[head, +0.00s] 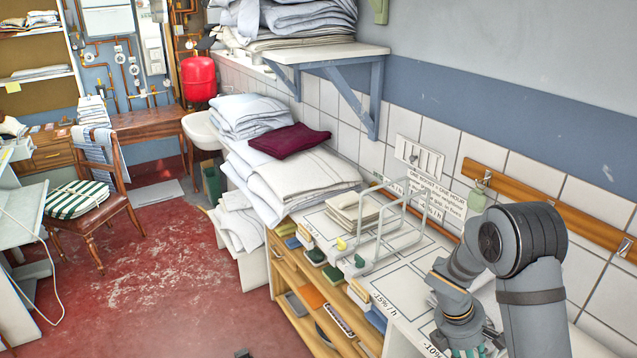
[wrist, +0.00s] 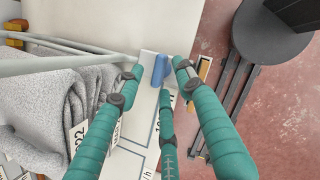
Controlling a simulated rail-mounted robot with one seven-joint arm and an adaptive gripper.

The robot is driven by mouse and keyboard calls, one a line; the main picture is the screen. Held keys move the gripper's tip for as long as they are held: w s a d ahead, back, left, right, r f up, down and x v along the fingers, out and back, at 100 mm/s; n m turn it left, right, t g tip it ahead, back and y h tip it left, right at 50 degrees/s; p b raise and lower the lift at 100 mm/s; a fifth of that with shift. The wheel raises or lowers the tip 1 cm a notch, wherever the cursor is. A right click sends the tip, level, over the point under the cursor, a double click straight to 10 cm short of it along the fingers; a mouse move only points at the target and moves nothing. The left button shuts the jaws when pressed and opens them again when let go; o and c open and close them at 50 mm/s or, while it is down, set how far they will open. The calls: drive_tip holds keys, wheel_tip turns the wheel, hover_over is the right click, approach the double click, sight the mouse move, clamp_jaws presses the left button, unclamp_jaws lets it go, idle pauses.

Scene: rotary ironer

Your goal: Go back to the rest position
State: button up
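My gripper (wrist: 156,72) has teal jointed fingers that stand spread apart, with no contact on anything that I can make out. In the head view my arm reaches down at the lower right, and my gripper (head: 466,350) is partly cut off by the bottom edge, over the worktop with printed labels. In the wrist view a small blue block (wrist: 160,70) shows between the fingertips, over a white labelled strip; it seems to lie beyond them. No rest position is marked in either view.
A white wire rack (head: 385,220) stands on the worktop, left of my arm. Folded linen (head: 300,180) is piled farther back. A wooden hook rail (head: 545,205) runs along the tiled wall close behind my arm. A round dark stool (wrist: 275,45) stands beside the worktop. The red floor (head: 180,270) has free room.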

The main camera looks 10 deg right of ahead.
drive_tip(key=n, duration=0.1)
drive_tip(key=n+t, duration=0.1)
drive_tip(key=n, duration=0.1)
drive_tip(key=shift+s+n, duration=0.25)
drive_tip(key=shift+n, duration=0.15)
drive_tip(key=shift+t, duration=0.3)
